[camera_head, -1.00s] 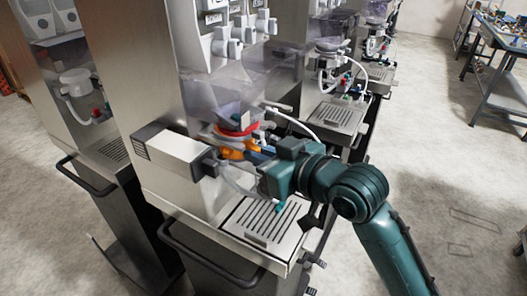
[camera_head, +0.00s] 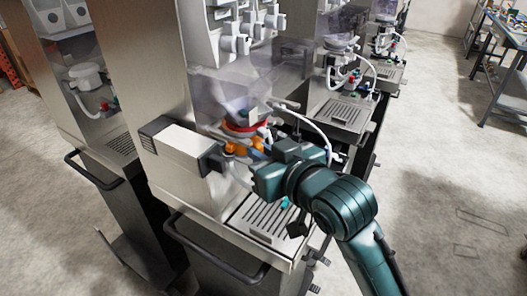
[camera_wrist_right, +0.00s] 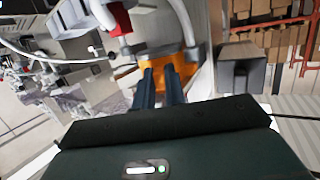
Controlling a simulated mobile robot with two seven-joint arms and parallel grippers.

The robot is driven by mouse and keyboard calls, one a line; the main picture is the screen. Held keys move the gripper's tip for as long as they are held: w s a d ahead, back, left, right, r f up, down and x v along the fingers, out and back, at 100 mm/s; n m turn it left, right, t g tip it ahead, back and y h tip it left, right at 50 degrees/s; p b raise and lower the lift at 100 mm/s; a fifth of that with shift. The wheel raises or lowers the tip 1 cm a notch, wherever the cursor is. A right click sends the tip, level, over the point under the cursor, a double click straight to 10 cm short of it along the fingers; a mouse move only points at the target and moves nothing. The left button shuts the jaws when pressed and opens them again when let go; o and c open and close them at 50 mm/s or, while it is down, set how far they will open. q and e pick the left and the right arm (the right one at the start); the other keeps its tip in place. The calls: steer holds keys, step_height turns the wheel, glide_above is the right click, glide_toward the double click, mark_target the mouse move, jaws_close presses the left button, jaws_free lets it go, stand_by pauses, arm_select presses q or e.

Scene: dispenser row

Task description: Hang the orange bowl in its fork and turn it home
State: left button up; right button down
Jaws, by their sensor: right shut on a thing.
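The orange bowl (camera_head: 237,148) is at the front of the nearest dispenser, just below a red ring (camera_head: 243,129). It also shows as an orange patch (camera_wrist_right: 153,74) in the right wrist view, at the fingertips. My right gripper (camera_head: 262,152) reaches it from the right, and in the wrist view its two dark fingers (camera_wrist_right: 166,72) are shut on the orange part. The clear housing and my gripper partly cover the bowl. I cannot tell from here whether it is seated in its fork. My left gripper is not in view.
A white box-shaped unit (camera_head: 180,150) juts out left of the bowl. A slotted drip tray (camera_head: 268,217) lies below my right arm. A white hose (camera_head: 312,125) curves close behind the gripper. More dispensers stand behind and to the left; open floor lies to the right.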

steer(key=shift+s+a+m+t+h, duration=0.15)
steer(key=shift+a+m+t+h, duration=0.2)
steer(key=shift+m+h, duration=0.2)
steer(key=c, duration=1.4)
jaws_free()
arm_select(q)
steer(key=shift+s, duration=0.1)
arm_select(e)
steer(key=shift+d, duration=0.1)
